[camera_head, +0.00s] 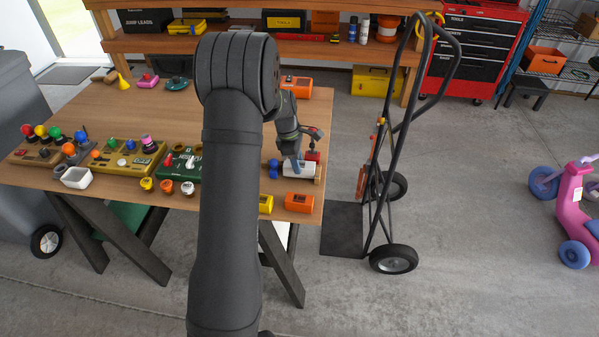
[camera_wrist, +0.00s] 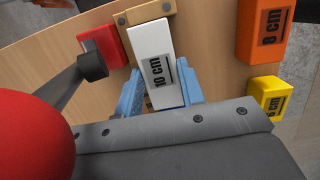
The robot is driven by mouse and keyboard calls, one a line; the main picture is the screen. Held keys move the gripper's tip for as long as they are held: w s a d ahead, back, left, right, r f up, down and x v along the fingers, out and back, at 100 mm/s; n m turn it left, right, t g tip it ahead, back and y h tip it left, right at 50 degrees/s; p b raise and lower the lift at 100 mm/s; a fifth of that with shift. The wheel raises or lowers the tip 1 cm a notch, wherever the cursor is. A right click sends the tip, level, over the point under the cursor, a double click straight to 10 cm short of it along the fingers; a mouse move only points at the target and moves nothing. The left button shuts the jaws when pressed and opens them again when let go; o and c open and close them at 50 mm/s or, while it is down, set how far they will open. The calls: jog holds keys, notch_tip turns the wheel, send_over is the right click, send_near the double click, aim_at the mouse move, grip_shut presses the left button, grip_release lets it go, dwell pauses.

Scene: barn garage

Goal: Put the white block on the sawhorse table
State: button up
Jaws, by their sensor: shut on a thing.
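The white block (camera_wrist: 152,52), marked "10 cm", lies between the two blue fingertips of my gripper (camera_wrist: 160,92) in the wrist view. The fingers are shut on its near part, one on each side. In the head view the white block (camera_head: 300,170) shows at the right end of the sawhorse table (camera_head: 75,108), below my gripper (camera_head: 292,160), which is partly hidden there. I cannot tell whether the block's underside touches anything.
A red part (camera_wrist: 103,46) with a dark lever is left of the block. Button boxes (camera_head: 128,158) and small pots fill the table's left front. A hand truck (camera_head: 385,190) stands right of the table.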

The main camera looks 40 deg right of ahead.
jog(key=shift+r, duration=2.9)
jog(key=s+a+r, duration=0.1)
jog(key=s+r, duration=0.1)
jog(key=s, duration=0.5)
jog(key=s+a+r, duration=0.2)
jog(key=s, duration=0.5)
jog(key=w+a+f, duration=0.1)
jog(key=w+f, duration=0.1)
jog(key=w, duration=0.1)
jog(key=w+a+f, duration=0.1)
jog(key=w+f, duration=0.1)
jog(key=w, duration=0.2)
jog(key=w+f, duration=0.3)
jog(key=w, duration=0.1)
jog(key=shift+a, duration=0.4)
jog(key=shift+f, duration=1.9)
jog(key=shift+f, duration=0.15)
jog(key=o, duration=0.8)
